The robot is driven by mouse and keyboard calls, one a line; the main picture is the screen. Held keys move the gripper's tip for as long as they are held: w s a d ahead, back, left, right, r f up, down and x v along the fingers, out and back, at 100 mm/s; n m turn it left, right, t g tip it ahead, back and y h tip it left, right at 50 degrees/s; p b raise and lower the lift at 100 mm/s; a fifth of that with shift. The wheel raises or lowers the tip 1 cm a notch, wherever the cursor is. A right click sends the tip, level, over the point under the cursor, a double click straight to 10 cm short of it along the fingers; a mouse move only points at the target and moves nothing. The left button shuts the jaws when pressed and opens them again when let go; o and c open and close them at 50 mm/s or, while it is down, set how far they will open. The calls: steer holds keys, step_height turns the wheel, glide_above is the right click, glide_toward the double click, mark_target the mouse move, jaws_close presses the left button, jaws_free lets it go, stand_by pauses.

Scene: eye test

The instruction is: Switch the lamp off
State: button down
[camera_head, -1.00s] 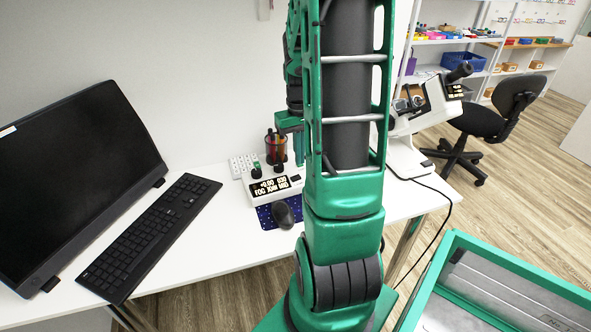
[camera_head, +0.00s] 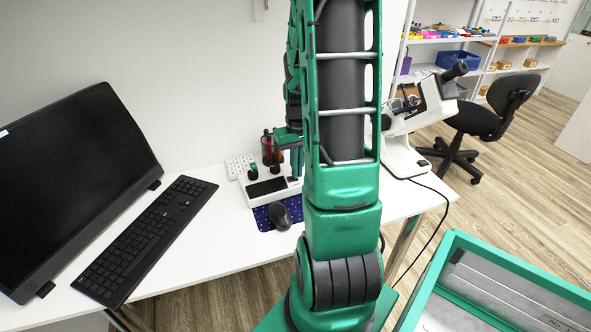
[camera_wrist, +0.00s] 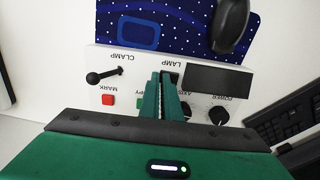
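A white control box (camera_head: 258,199) stands on the desk, and its dark display (camera_head: 267,187) shows no text. In the wrist view the box (camera_wrist: 132,72) appears upside down, with a LAMP label beside a small dark switch (camera_wrist: 173,76) and the blank display (camera_wrist: 218,78). My gripper (camera_wrist: 163,76) has its green fingers together, with its tips at the LAMP switch and partly covering it. I cannot tell whether they touch it. In the head view my gripper (camera_head: 296,176) is at the box's right end. The microscope (camera_head: 420,115) shows no lit readout.
A clamp lever (camera_wrist: 103,75), a red MARK button (camera_wrist: 108,99) and black knobs (camera_wrist: 218,115) sit near the fingers. A mouse (camera_head: 280,216) lies before the box. A keyboard (camera_head: 150,235) and monitor (camera_head: 75,180) are left.

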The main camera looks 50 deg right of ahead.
mark_target(291, 178)
steer(key=shift+a, duration=0.15)
steer(key=shift+w+a+r, duration=0.2)
steer(key=shift+w+a, duration=0.2)
steer(key=shift+a, duration=0.2)
steer(key=shift+r, duration=0.5)
step_height(291, 178, up, 13)
stand_by(0.3)
steer(key=shift+w+a, duration=0.1)
steer(key=shift+d+f, duration=0.15)
steer(key=shift+d, duration=0.7)
